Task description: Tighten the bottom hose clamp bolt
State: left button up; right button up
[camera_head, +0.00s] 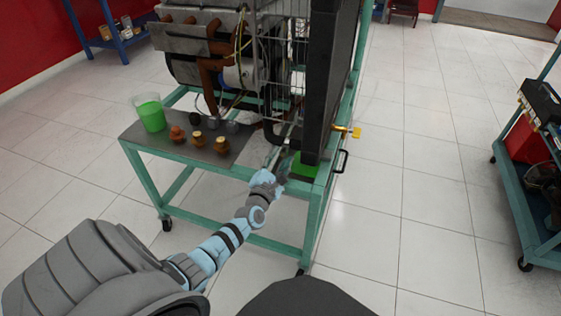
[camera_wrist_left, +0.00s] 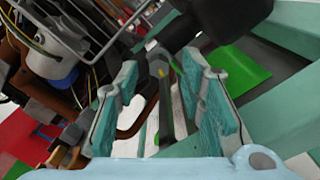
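My left gripper (camera_head: 280,178) reaches the front edge of the engine stand, just below the radiator (camera_head: 328,80). In the left wrist view its two teal finger pads (camera_wrist_left: 163,95) stand apart. A dark bar (camera_wrist_left: 161,95) with a small yellow mark shows in the gap between them, and I cannot tell what it is or how near it is. A thick black hose or pipe part (camera_wrist_left: 222,18) lies beyond the right finger. A small bright metal piece (camera_wrist_left: 151,45) shows beyond the fingertips. I cannot clearly make out the bottom clamp bolt. My right gripper is out of view.
The teal stand (camera_head: 225,171) carries the engine (camera_head: 195,50), a cup of green liquid (camera_head: 151,113) and several small caps (camera_head: 198,139). A yellow valve (camera_head: 348,132) and a black handle (camera_head: 342,161) stick out at right. A cart (camera_head: 515,190) stands far right; floor between is clear.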

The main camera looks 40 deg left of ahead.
pick_arm(q)
jog(key=shift+w+a, duration=0.15)
jog(key=shift+w, duration=0.25)
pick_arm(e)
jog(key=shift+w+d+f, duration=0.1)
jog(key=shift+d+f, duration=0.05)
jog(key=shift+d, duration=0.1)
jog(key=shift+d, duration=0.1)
pick_arm(q)
grip_shut()
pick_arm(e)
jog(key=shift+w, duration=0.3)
